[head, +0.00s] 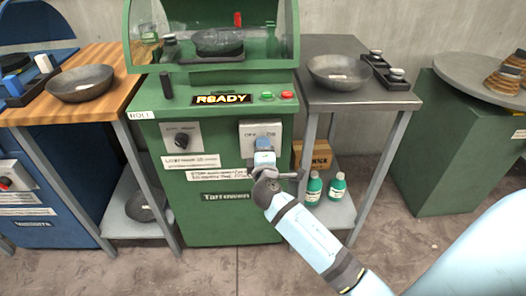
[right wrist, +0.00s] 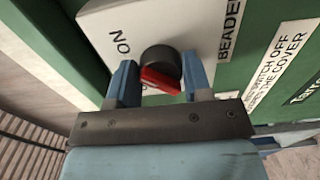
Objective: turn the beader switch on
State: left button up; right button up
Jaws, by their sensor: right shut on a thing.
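The beader switch (right wrist: 161,78) is a round black knob with a red bar across it, on a white plate (right wrist: 112,22) lettered BEADER in the right wrist view. In the head view the plate (head: 247,131), marked OFF and ON, sits on the front of the green machine (head: 228,215). My right gripper (head: 263,147) is in front of it and hides the knob there. In the right wrist view its two blue fingers (right wrist: 158,70) stand on either side of the knob, shut on it. The red bar lies at a slant; which mark it points to I cannot tell. My left gripper is not in view.
Left of the switch is another black knob (head: 181,141). Above are a READY display (head: 222,98), a red button (head: 287,95) and a green cover (head: 150,40). Metal bowls (head: 81,83) stand on side tables. Green bottles (head: 337,187) stand on a low shelf near my right arm.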

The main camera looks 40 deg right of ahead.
dwell(0.3)
jog(key=o, duration=0.9)
